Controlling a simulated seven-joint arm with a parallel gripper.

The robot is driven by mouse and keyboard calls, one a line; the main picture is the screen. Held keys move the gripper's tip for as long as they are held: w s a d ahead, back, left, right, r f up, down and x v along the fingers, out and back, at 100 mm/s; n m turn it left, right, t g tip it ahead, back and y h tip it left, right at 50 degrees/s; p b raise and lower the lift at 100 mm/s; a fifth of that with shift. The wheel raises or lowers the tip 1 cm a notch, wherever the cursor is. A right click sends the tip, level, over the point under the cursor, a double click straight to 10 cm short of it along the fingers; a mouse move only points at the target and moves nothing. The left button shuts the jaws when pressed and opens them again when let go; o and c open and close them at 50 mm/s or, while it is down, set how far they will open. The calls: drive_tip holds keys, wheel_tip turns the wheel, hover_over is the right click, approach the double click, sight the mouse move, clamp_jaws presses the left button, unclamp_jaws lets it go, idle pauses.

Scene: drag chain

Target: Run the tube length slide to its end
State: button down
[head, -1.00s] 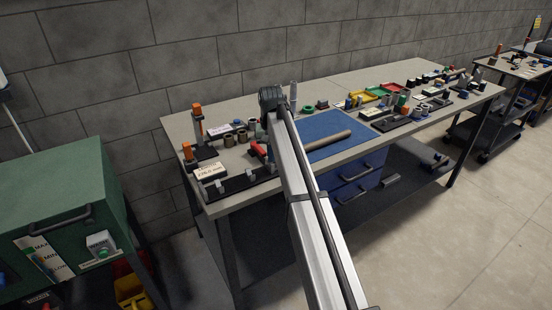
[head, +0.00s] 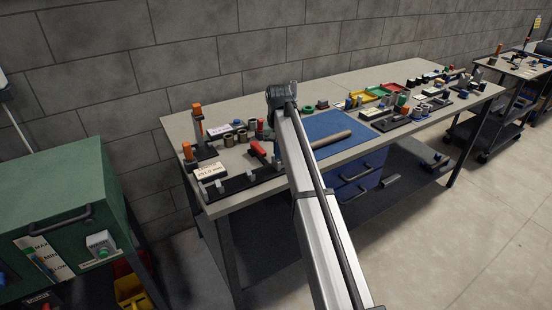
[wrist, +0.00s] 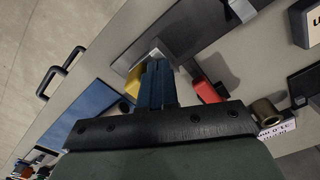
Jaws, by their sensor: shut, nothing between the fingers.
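The tube length slide's dark rail (head: 238,187) lies along the front left edge of the bench, with a pale readout card (head: 209,171) beside it. The card seems to read about 291 mm; the last digit is unclear. A red handle (head: 258,148) stands behind the rail, and a red part (wrist: 207,90) shows right of my fingers in the wrist view. My gripper (wrist: 158,72) has its blue fingers together and empty, pointing at a grey metal block (wrist: 178,38) on the dark rail. Whether they touch it is unclear. My arm hides the fingers in the head view.
A brown tube (head: 331,139) lies on the blue mat (head: 338,121) right of my arm. Orange-topped posts (head: 197,112) and small parts stand at the bench's left. Coloured trays and fixtures fill the right. A yellow piece (wrist: 133,80) sits left of my fingers.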

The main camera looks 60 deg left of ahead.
drive_tip(key=shift+w+d+f, duration=0.3)
drive_tip(key=shift+w+f, duration=0.05)
drive_tip(key=shift+w, duration=0.8)
drive_tip(key=shift+s, duration=0.15)
idle(0.4)
drive_tip(key=shift+s, duration=0.65)
drive_tip(key=shift+r, duration=0.1)
drive_tip(key=shift+a+r, duration=0.15)
drive_tip(key=shift+r, duration=0.85)
drive_tip(key=shift+a+r, duration=0.15)
drive_tip(key=shift+r, duration=0.8)
wheel_tip(320, 180, up, 4)
drive_tip(key=shift+r, duration=0.2)
